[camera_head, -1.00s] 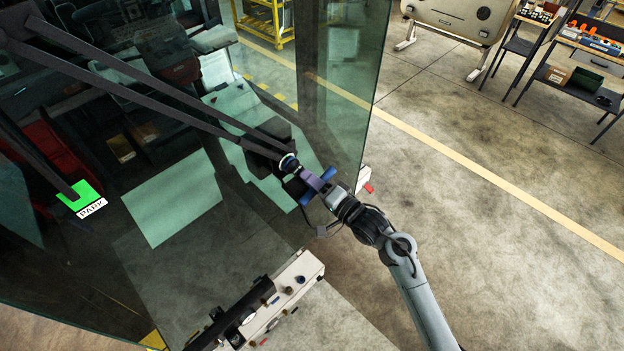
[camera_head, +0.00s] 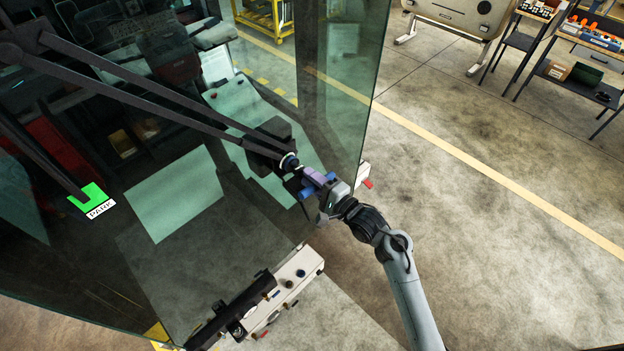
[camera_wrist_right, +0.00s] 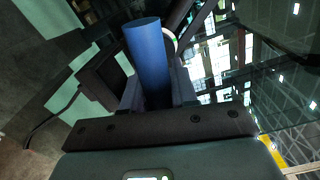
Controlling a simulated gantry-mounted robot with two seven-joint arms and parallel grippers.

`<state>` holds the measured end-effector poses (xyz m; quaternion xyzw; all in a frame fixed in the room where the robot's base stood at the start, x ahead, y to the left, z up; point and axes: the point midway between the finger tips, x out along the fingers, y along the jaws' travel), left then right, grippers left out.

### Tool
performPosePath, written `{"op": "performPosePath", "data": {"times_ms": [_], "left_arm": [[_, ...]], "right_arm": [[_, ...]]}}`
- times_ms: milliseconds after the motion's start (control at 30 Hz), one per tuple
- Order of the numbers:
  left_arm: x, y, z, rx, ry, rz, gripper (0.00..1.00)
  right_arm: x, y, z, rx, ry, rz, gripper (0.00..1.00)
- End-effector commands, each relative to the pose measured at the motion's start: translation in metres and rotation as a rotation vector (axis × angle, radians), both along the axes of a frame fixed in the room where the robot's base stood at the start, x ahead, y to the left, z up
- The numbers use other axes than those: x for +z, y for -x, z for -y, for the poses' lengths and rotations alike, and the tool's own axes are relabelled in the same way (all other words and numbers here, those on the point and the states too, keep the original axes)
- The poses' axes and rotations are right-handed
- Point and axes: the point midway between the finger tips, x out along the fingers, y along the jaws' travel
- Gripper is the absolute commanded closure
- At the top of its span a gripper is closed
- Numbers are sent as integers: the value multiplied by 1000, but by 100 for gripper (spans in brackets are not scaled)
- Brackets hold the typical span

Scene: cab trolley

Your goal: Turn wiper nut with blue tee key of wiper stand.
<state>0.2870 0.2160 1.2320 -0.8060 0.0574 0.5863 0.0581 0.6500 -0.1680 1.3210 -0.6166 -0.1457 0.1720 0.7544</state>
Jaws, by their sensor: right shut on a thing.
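The nut itself is hidden. My right gripper (camera_head: 322,191) is shut on the key's crossbar. In the right wrist view the blue bar (camera_wrist_right: 149,55) stands between the two fingers. The dark wiper arms (camera_head: 150,95) run from the pivot to the upper left across the glass. A green PARK mark (camera_head: 94,192) is at the lower arm end. My left gripper is out of view.
Large glass panes (camera_head: 345,90) stand close to the left of my right arm. A white box with knobs (camera_head: 285,289) is below the pivot. A workbench with tools (camera_head: 590,45) and a yellow rack (camera_head: 263,18) are farther off.

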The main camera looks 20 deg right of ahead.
Motion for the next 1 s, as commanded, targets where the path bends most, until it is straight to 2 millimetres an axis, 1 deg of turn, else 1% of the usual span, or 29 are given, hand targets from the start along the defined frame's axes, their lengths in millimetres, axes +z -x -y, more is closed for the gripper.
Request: {"op": "performPosePath", "data": {"times_ms": [100,233,333,567,667,900,1000], "left_arm": [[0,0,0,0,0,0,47],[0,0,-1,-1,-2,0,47],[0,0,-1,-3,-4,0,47],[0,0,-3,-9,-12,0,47],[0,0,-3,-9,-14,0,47],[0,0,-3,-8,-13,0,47],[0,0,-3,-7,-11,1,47]], "right_arm": [[2,-1,0,-2,-149,-68,100],[2,-1,0,-1,-262,-124,100],[1,-1,0,-1,-294,-141,100],[1,0,0,0,-295,-141,100],[1,-1,0,0,-328,-156,100],[1,-1,0,-1,-592,-286,100],[1,-1,0,-1,-670,-326,100]]}}
